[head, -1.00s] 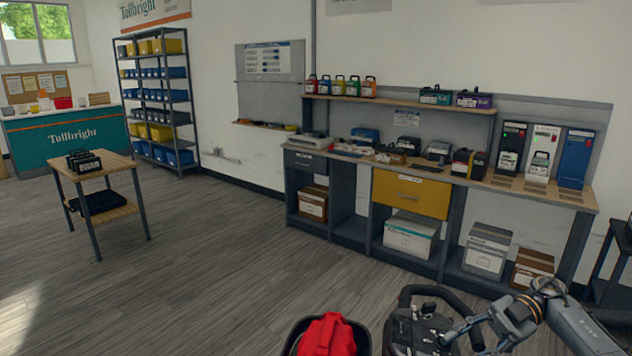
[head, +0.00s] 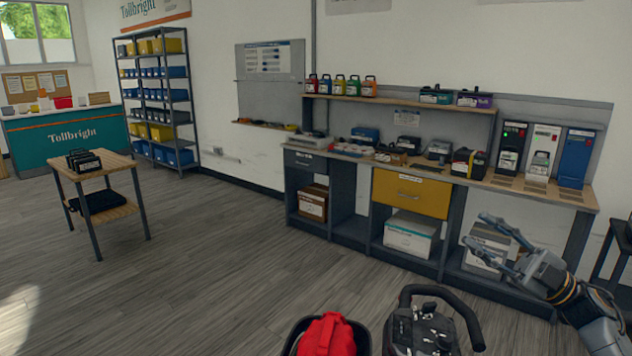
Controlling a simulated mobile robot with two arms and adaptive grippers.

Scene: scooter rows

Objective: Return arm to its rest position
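My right gripper (head: 487,244) is at the lower right of the head view, in front of the workbench. Its two fingers are spread apart and point left, with nothing between them. Its arm comes in from the bottom right corner. The gripper is above and to the right of the black scooter part with a curved handle (head: 430,318), apart from it. My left gripper does not show.
A red cloth-like item (head: 328,338) lies in a dark basket at the bottom centre. The long workbench (head: 455,182) with chargers and boxes runs along the right wall. A small wooden table (head: 112,165) with black batteries stands at left. The middle floor is clear.

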